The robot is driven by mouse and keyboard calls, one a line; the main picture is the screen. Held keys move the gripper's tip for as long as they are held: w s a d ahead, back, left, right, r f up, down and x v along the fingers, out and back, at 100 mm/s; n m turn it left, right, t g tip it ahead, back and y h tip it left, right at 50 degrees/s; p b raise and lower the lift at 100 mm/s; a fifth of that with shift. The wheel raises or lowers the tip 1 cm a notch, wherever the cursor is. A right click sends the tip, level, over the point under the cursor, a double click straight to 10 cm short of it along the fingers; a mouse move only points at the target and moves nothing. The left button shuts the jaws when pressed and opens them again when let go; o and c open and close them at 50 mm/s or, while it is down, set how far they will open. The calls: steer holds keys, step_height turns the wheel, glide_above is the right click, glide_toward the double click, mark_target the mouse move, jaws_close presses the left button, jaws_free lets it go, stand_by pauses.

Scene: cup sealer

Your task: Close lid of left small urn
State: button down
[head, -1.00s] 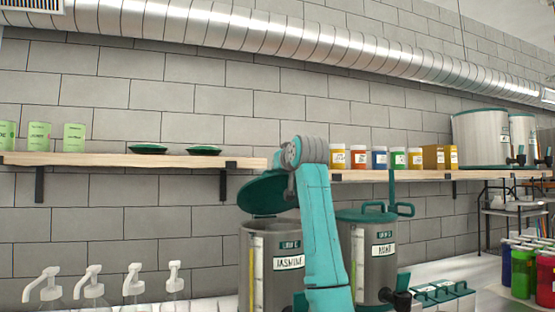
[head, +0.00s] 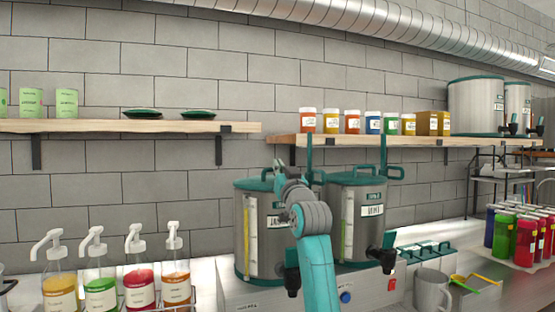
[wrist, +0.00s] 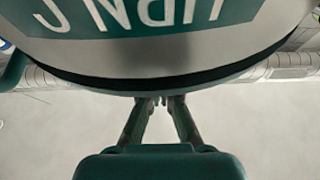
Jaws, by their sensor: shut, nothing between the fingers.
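The left small urn (head: 243,225) is a grey metal cylinder with a gauge strip and a label partly hidden by my arm. Its teal lid (head: 252,185) lies flat across the top in the head view. My gripper (head: 280,165) is shut and empty, with its fingertips pointing up at the right part of that lid; I cannot tell whether they touch it. In the wrist view the urn appears upside down with part of its green label (wrist: 150,14) and a dark teal rim (wrist: 100,84). My gripper (wrist: 159,101) shows there just at that rim.
A second urn (head: 372,240) with a teal lid stands close on the right. Wooden shelves (head: 120,126) run along the wall behind. Pump bottles (head: 100,290) stand left of the urns, a metal mug (head: 432,290) to the right.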

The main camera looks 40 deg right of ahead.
steer(key=shift+s+f, duration=0.1)
steer(key=shift+f, duration=0.3)
steer(key=shift+f, duration=0.15)
steer(key=shift+r, duration=0.65)
steer(key=r, duration=0.1)
steer(key=s+r, duration=0.1)
steer(key=r, duration=0.1)
steer(key=shift+a+r, duration=0.1)
steer(key=shift+a, duration=0.05)
steer(key=v, duration=1)
steer(key=shift+w+f, duration=0.2)
steer(key=shift+f, duration=0.15)
